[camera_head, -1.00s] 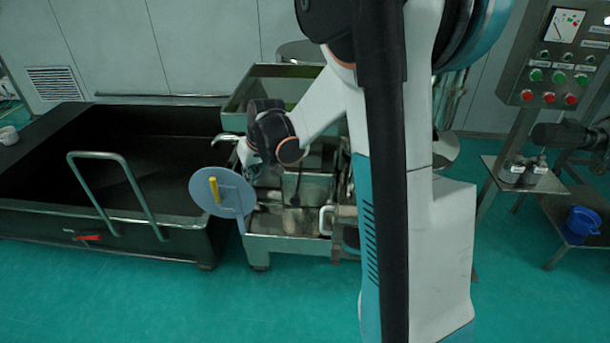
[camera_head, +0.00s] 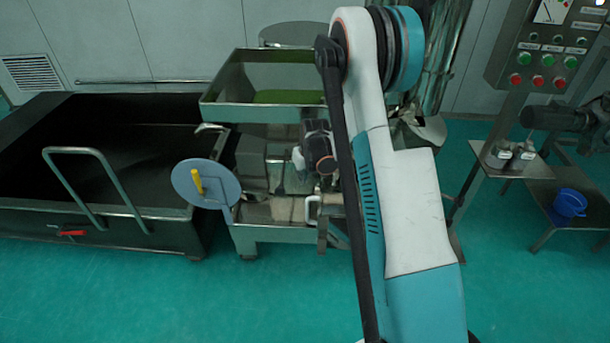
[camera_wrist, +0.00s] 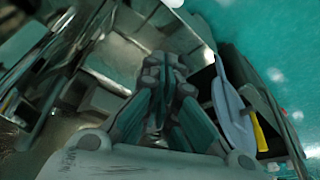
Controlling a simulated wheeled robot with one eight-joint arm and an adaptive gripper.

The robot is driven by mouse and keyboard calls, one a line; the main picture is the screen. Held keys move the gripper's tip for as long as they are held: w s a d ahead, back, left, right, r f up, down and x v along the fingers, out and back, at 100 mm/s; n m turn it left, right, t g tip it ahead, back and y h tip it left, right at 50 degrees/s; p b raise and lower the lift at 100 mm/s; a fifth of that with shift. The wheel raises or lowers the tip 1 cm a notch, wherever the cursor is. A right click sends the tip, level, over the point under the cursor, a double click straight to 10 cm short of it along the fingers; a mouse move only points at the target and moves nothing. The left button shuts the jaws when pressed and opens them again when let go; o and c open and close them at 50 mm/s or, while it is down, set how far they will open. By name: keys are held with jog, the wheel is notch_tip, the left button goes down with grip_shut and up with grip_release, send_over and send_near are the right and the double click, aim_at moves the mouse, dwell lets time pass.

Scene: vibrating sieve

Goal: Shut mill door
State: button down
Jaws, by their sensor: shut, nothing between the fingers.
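The mill door is a round grey-blue disc (camera_head: 206,184) with a yellow handle (camera_head: 197,181). It stands swung out to the left of the steel machine (camera_head: 262,234), by the dark trough. In the wrist view the disc (camera_wrist: 232,105) is seen nearly edge-on at the right, its yellow handle (camera_wrist: 260,136) on the far side. My gripper (camera_wrist: 165,65) is shut and empty, apart from the disc and to its left in that view. In the head view my wrist is over the machine, right of the door, and my fingertips cannot be made out.
A dark trough (camera_head: 120,222) with a tall handle (camera_head: 95,165) is left of the door. A green-lined steel tray (camera_head: 225,110) is above the machine. A control panel (camera_head: 545,65) and a blue bucket (camera_head: 569,203) are at the right. The front floor is clear.

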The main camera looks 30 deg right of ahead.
jog(key=b+x, duration=0.2)
jog(key=x, duration=0.5)
jog(key=s+b, duration=0.1)
jog(key=s, duration=0.3)
jog(key=shift+a+b, duration=0.2)
jog(key=shift+b, duration=0.15)
